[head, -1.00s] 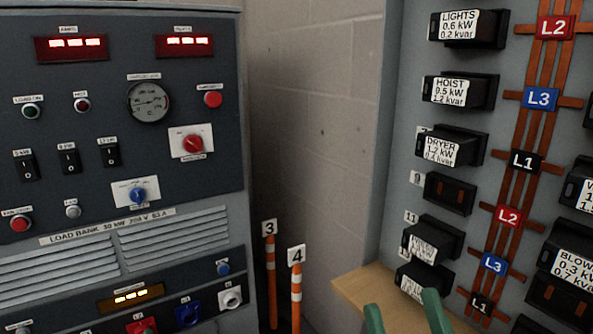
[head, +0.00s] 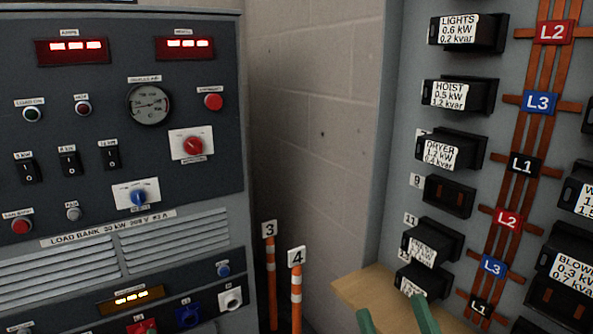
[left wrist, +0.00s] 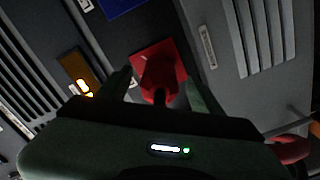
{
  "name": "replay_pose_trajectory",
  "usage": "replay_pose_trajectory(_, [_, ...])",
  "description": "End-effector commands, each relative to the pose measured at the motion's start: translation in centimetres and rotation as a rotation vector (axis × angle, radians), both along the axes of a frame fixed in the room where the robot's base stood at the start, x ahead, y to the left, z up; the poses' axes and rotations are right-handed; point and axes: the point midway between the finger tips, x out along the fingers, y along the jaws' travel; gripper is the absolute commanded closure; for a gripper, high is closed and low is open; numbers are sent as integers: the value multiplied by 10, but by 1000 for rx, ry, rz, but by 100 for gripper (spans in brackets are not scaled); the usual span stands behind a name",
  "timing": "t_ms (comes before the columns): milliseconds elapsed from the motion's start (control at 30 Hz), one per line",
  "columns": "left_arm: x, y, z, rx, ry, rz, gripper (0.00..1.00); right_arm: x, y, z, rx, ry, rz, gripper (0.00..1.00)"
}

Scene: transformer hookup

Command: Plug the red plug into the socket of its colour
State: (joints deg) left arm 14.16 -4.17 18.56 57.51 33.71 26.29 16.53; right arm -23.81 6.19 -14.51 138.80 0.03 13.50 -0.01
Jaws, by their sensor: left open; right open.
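The red socket shows at the bottom edge of the head view (head: 141,326), largely cut off. In the left wrist view a square red plate (left wrist: 146,53) sits on the dark panel, with a rounded red body (left wrist: 161,80) in front of it. I cannot tell whether that body is the socket's own or the plug. My left gripper (left wrist: 160,85) is open, its fingers on either side of the rounded body; contact is unclear. Another red piece (left wrist: 291,150) shows at the lower right, unidentified. My right gripper (head: 394,312) is open and empty, before the wooden ledge.
Blue (head: 188,316) and white (head: 230,298) sockets sit right of the red one on the load bank (head: 215,200). Striped posts (head: 296,290) stand beside it. A breaker panel (head: 410,150) rises above the wooden ledge (head: 375,288) on the right.

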Motion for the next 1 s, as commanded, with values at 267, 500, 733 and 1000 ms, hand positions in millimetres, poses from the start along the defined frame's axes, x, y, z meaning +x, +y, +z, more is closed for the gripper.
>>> replay_pose_trajectory(267, [-8,-5,1,0,0,-1,34,14,1,-16,-32,113,-9,35])
replay_pose_trajectory(500, [-15,-9,1,1,0,-1,34,23,1,-33,-60,211,-14,35])
replay_pose_trajectory(733, [-21,-13,1,1,0,-1,34,30,0,-50,-86,304,-20,35])
replay_pose_trajectory(1000, [-29,-19,1,1,0,-1,34,35,-2,-71,-117,416,-26,35])
